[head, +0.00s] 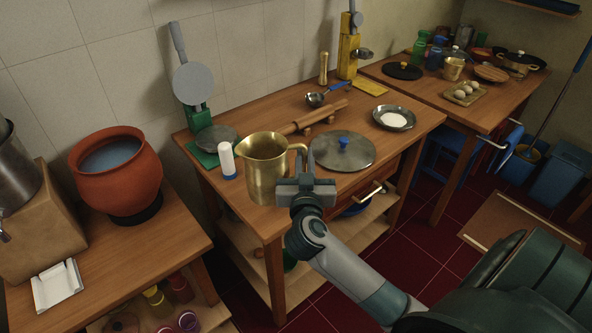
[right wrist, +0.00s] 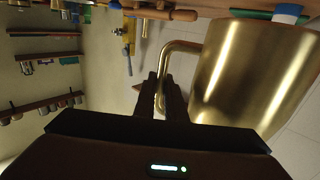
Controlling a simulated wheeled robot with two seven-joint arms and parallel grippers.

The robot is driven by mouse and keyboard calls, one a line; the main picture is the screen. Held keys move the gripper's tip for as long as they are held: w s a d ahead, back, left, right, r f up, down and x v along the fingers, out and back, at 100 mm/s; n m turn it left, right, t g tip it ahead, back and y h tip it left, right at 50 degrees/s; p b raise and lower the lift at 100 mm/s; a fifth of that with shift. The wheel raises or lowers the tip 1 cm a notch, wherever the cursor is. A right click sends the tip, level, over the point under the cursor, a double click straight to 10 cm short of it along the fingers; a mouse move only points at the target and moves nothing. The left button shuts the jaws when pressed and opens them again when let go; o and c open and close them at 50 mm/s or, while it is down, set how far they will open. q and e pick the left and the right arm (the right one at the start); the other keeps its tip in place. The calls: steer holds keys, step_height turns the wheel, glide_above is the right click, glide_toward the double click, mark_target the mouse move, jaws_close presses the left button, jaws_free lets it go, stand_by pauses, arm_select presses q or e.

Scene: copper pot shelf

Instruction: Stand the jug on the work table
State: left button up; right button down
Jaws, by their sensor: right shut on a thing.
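The brass jug (head: 264,178) is upright over the front left part of the work table (head: 368,178), with its open mouth up. In the right wrist view the jug (right wrist: 252,75) fills the right side, its handle (right wrist: 180,47) towards the fingers. My right gripper (head: 304,165) is shut on the jug's handle, on the right side of the jug. Its fingers also show in the right wrist view (right wrist: 163,92). I cannot tell whether the jug's base touches the table top or hangs just above it. My left gripper is not in view.
A white bottle with a blue base (head: 227,161) stands close left of the jug. A round lid with a blue knob (head: 343,155) lies to the right. A rolling pin (head: 315,118) lies behind. A clay pot (head: 115,172) stands on the left table.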

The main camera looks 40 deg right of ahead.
steer(key=w+f, duration=0.1)
steer(key=f, duration=0.1)
steer(key=w+f, duration=0.1)
steer(key=w+f+b, duration=0.1)
steer(key=f, duration=0.1)
steer(key=shift+f, duration=0.45)
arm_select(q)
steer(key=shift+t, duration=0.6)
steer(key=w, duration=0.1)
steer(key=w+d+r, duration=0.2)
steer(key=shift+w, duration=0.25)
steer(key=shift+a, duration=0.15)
arm_select(e)
steer(key=c, duration=1.8)
jaws_free()
steer(key=shift+f, duration=0.1)
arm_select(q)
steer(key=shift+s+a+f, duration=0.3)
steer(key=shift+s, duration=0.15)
